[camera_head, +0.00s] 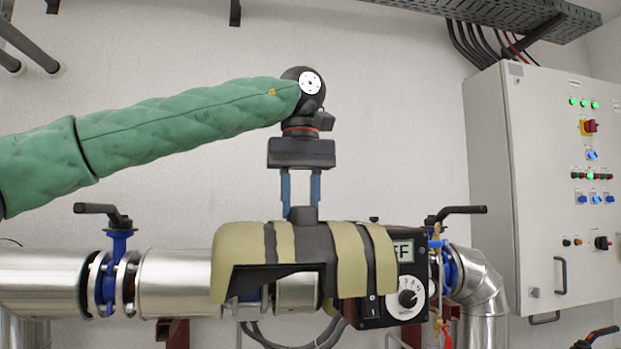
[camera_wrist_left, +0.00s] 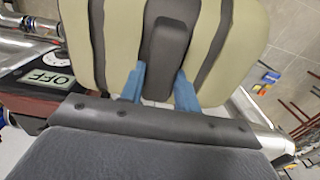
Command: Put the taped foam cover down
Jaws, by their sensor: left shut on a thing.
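The taped foam cover (camera_head: 345,262) is a beige half-shell with dark grey tape bands and a dark knob on top. In the head view it sits over or just above the silver pipe section, its cut-out lower edge showing metal beneath. Whether it touches the pipe I cannot tell. My left gripper (camera_head: 301,190) points straight down with its blue fingers shut on the cover's knob. The left wrist view also shows the cover (camera_wrist_left: 122,35) and my left gripper's fingers (camera_wrist_left: 160,88) on both sides of the knob. My right gripper is out of view.
A control box (camera_head: 406,280) with an OFF display and dial stands right beside the cover. Blue valves with black levers (camera_head: 118,245) flank the silver pipe (camera_head: 175,283). A grey electrical cabinet (camera_head: 485,140) is at the right. Cables hang below the cover.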

